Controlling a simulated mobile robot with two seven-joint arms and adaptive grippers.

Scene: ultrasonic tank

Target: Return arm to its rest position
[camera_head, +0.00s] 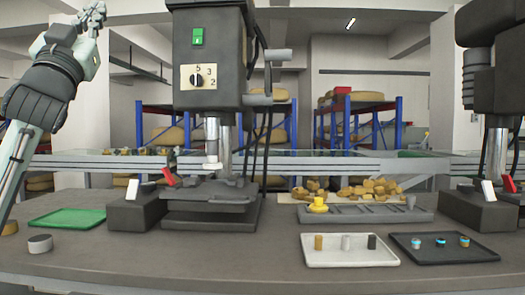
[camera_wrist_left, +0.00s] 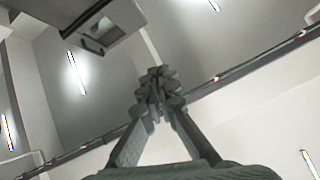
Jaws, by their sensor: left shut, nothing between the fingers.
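My left arm comes in at the left edge of the head view and reaches up. My left gripper (camera_head: 93,14) is high in the upper left corner, well above the table and left of the grey press machine (camera_head: 210,55). In the left wrist view the fingers of this gripper (camera_wrist_left: 158,85) meet at the tips with nothing between them, against the ceiling and its lights. My right gripper is in neither view.
The grey table (camera_head: 215,262) bears a green tray (camera_head: 68,218), a white tray (camera_head: 350,255) and a black tray (camera_head: 445,252) with small cylinders, and a grey rack (camera_head: 370,215) with a yellow piece (camera_head: 318,205). A second machine (camera_head: 485,75) stands at right. Air around the gripper looks clear.

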